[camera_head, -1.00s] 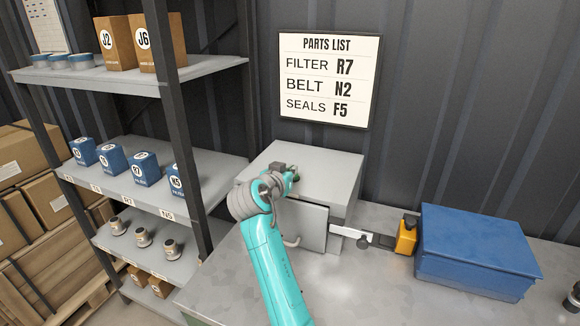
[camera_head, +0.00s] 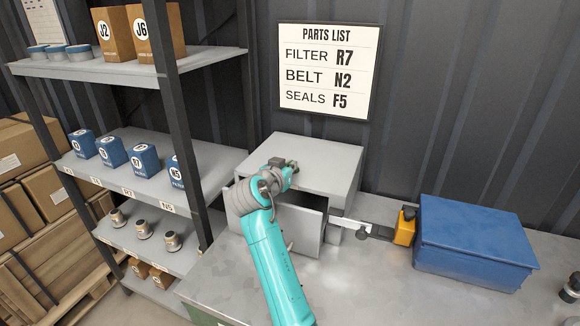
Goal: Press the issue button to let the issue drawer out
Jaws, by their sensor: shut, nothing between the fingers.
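The grey cabinet (camera_head: 325,150) stands on the bench against the wall. Its issue drawer (camera_head: 296,226) stands out from the front, with a dark gap showing above its front panel. My gripper (camera_head: 291,166) is at the cabinet's top, near its front left, and looks shut. Small green and dark parts show at its tip; whether it touches anything there is unclear. I cannot make out the issue button; my gripper and arm may hide it. My arm also covers the left part of the drawer.
A yellow-and-black device (camera_head: 405,228) and a blue box (camera_head: 475,245) stand right of the cabinet. A shelf rack (camera_head: 185,75) with boxes is close on the left. A parts list (camera_head: 328,70) hangs above. The front of the bench (camera_head: 370,295) is clear.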

